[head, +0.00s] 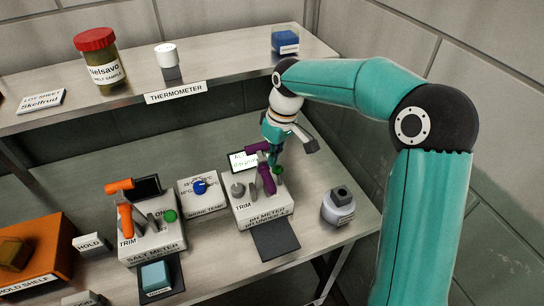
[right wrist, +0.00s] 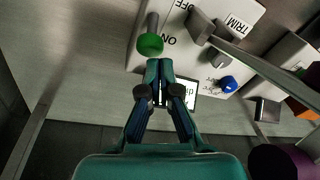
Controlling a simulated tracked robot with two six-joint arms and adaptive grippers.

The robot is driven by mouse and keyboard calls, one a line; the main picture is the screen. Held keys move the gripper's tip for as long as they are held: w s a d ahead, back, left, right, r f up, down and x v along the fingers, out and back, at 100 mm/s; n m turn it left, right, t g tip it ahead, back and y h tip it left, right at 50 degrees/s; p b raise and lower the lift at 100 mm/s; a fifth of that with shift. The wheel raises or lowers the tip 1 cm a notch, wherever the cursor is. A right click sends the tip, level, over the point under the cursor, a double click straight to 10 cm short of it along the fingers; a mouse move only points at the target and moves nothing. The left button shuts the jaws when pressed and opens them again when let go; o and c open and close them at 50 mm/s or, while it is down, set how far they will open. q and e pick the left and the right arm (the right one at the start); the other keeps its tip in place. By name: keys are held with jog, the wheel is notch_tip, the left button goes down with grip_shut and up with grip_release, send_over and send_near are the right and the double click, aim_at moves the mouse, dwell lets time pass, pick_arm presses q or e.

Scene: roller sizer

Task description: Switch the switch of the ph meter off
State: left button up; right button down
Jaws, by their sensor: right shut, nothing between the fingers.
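My left gripper is not in view.
The salt meter (head: 151,240), with an orange probe and green-tipped switch, stands left, beyond the brine temp dial (head: 200,189). A grey bottle (head: 338,207) stands right of the pH meter. The upper shelf (head: 222,96) runs behind, holding a red-lidded jar (head: 101,66).

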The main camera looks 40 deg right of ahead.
aim_at(279, 167)
jog(key=shift+r, duration=0.1)
notch_tip(279, 167, up, 10)
jog(key=s+d+p, duration=0.1)
jog(key=p, duration=0.7)
jog(key=shift+d+f, duration=0.15)
jog(key=shift+f, duration=0.05)
jog(key=f+n+b, duration=0.1)
jog(key=b, duration=0.2)
jog(key=n+b, duration=0.1)
jog(key=b, duration=0.2)
jog(key=w+f+n+y+b, duration=0.1)
jog(key=b, duration=0.2)
jog(key=shift+d+f+b, duration=0.3)
jog(key=shift+d+b, duration=0.05)
jog(key=shift+b, duration=0.05)
